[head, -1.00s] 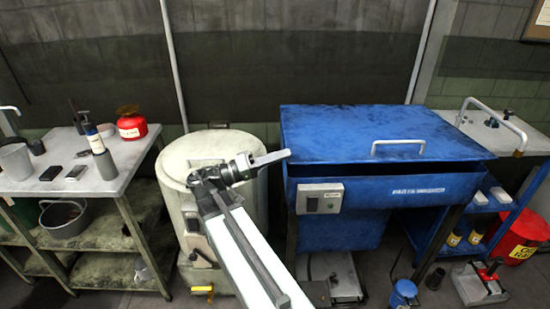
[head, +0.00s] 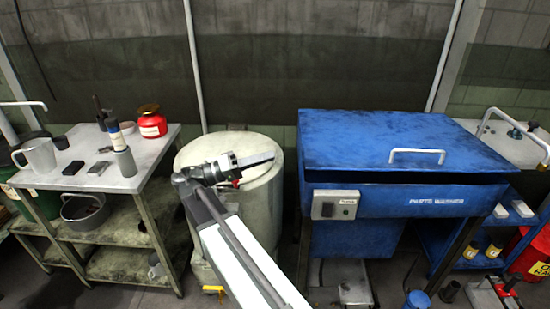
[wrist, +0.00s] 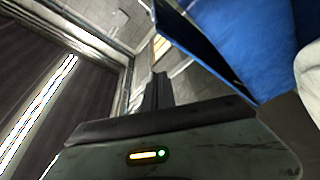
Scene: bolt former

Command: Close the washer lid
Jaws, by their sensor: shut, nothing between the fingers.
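The blue parts washer (head: 415,202) stands right of centre in the head view. Its blue lid (head: 350,140) lies low over the tub, with a pale bar handle (head: 417,152) near its front edge. A dark gap shows between the lid's front edge and the tub, so the lid looks slightly raised. My gripper (head: 264,159) is shut and empty. It is left of the washer, in front of the pale drum, and apart from the lid. In the wrist view the shut fingers (wrist: 156,92) point away, with a blue panel (wrist: 222,35) to their right.
The pale round drum (head: 250,210) stands left of the washer. A steel table (head: 120,180) at the left holds a mug, bottle and red can (head: 152,124). A sink (head: 510,150) is at the right. A small press and a red bin (head: 530,255) stand at lower right.

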